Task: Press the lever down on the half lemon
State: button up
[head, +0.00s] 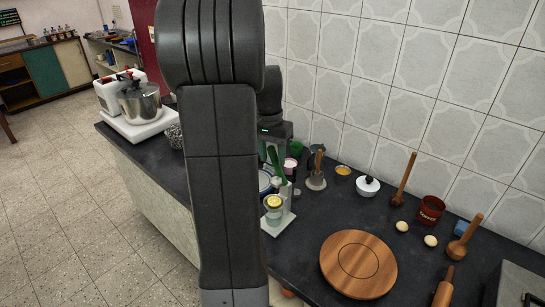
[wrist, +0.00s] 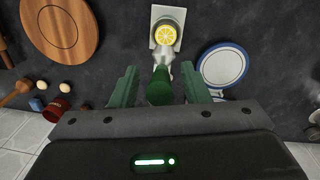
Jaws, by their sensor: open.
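The half lemon (head: 274,201) sits cut side up in the cup of a pale press (head: 279,222). In the wrist view the lemon (wrist: 166,34) is at top centre, on the press's light plate (wrist: 155,14). The press's green lever (head: 274,160) stands raised behind the lemon in the head view. In the wrist view the lever's round green end (wrist: 159,88) lies between my fingers. My gripper (wrist: 160,72) is open, with a green finger on each side of the lever. I cannot tell whether either finger touches it. My arm hides part of the press area in the head view.
A blue-rimmed white plate (wrist: 223,65) lies close beside the press. A round wooden board (head: 358,264) is to the right. A wooden-handled masher (head: 317,172), a small white lidded pot (head: 368,186) and a red mug (head: 430,210) stand along the tiled wall.

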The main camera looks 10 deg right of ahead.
jog(key=shift+f, duration=0.55)
grip_shut()
